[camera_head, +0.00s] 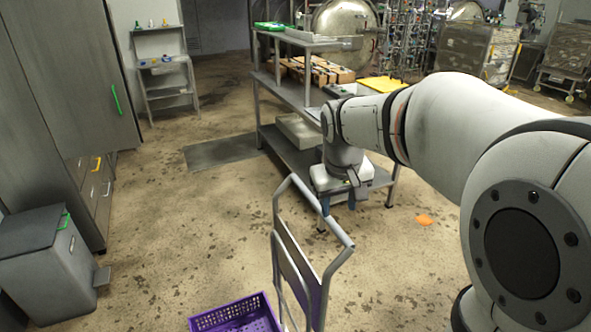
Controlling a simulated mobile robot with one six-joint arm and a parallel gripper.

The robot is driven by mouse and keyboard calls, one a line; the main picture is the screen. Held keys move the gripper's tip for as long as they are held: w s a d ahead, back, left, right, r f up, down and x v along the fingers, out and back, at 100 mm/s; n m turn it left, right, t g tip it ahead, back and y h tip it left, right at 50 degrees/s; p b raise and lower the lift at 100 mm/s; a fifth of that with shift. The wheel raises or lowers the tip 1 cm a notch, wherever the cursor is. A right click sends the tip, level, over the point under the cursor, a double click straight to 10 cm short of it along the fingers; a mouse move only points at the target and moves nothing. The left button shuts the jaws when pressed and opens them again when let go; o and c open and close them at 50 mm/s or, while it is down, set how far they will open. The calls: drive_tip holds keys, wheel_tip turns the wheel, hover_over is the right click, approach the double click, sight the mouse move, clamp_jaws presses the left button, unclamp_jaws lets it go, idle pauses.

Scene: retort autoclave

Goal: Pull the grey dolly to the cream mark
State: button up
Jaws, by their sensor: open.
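The grey dolly (318,273) is at the lower middle, its tubular push handle upright and its deck cut off by the bottom edge. My gripper (338,204) points down with its two blue fingertips apart, empty. In the picture it is just to the right of the handle's top bar. I cannot tell how far apart they are in depth, and no contact is clear. I cannot make out a cream mark on the tan, stained floor.
A purple crate (236,316) is beside the handle's base; what it rests on is hidden. A grey bin (48,262) and tall cabinets (72,95) line the left. A dark floor mat (226,151) lies by the workbench (292,92). An orange patch (424,220) is right. The floor left of centre is clear.

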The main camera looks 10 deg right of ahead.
drive_tip(key=w+f+n, duration=0.1)
drive_tip(key=w+f, duration=0.3)
drive_tip(key=w, duration=0.9)
drive_tip(key=n+g+h, duration=0.1)
drive_tip(key=g, duration=0.1)
hover_over(318, 205)
drive_tip(key=a, duration=0.2)
wheel_tip(318, 205, down, 7)
drive_tip(key=f, duration=0.2)
drive_tip(key=d+f+p, duration=0.1)
drive_tip(key=f, duration=0.1)
drive_tip(key=f+p, duration=0.1)
drive_tip(key=f, duration=0.1)
drive_tip(key=shift+w+d+f, duration=0.1)
drive_tip(key=shift+d+f, duration=0.25)
drive_tip(key=shift+f, duration=0.05)
drive_tip(key=shift+c, duration=0.2)
